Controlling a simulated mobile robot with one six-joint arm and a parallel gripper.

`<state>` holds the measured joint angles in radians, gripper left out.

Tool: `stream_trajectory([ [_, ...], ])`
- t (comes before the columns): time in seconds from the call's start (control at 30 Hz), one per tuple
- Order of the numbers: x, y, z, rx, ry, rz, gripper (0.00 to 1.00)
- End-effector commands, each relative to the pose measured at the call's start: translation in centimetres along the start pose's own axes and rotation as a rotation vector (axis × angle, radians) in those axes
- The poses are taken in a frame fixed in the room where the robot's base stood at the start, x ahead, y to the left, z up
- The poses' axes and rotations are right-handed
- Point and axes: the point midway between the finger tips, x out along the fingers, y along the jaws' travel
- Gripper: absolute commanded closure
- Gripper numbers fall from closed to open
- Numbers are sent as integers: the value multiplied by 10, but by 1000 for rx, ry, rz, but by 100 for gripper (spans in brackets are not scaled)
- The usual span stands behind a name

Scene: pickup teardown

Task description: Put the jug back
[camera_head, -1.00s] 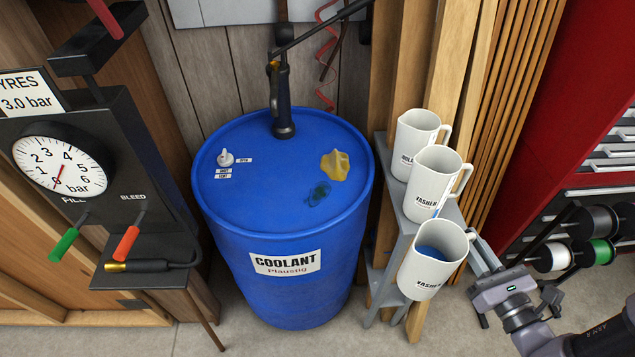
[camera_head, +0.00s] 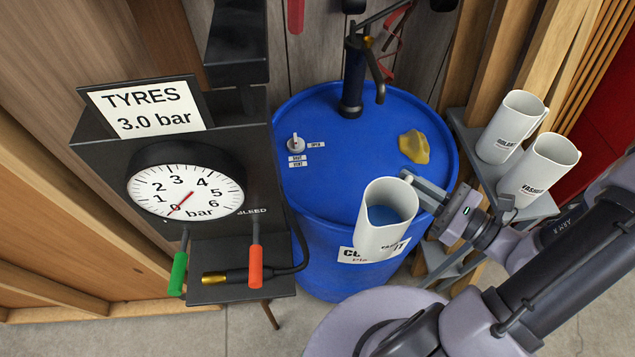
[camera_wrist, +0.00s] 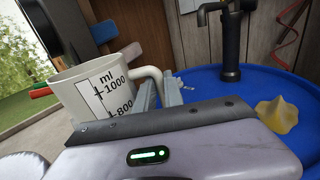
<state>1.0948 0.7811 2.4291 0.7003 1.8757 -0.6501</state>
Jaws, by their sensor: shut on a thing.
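A white jug (camera_head: 386,219) with blue liquid inside is held in front of the blue coolant drum (camera_head: 330,250), nearly upright with a slight tilt. My gripper (camera_head: 412,180) is shut on the jug's handle at its right side. In the wrist view the jug (camera_wrist: 95,95) shows an ml scale with 800 and 1000, and its handle lies between the jaws (camera_wrist: 160,92). Two other white jugs stand on the grey stand at the right: one marked coolant (camera_head: 510,127) and one marked washer (camera_head: 538,168). The front part of the grey stand (camera_head: 535,208) has bare room.
The tyre gauge stand (camera_head: 185,195), with green and red levers and a hose, is close on the left. Wooden boards stand behind the grey stand.

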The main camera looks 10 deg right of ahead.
Motion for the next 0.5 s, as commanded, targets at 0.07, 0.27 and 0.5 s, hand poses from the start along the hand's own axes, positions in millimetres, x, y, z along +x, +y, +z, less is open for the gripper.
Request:
stream_trajectory([
  [0.07,12,-2,-2,0,-1,5,100],
  [0.27,56,-15,-7,-1,-1,6,100],
  [0.5,119,-33,-12,-1,-2,4,100],
])
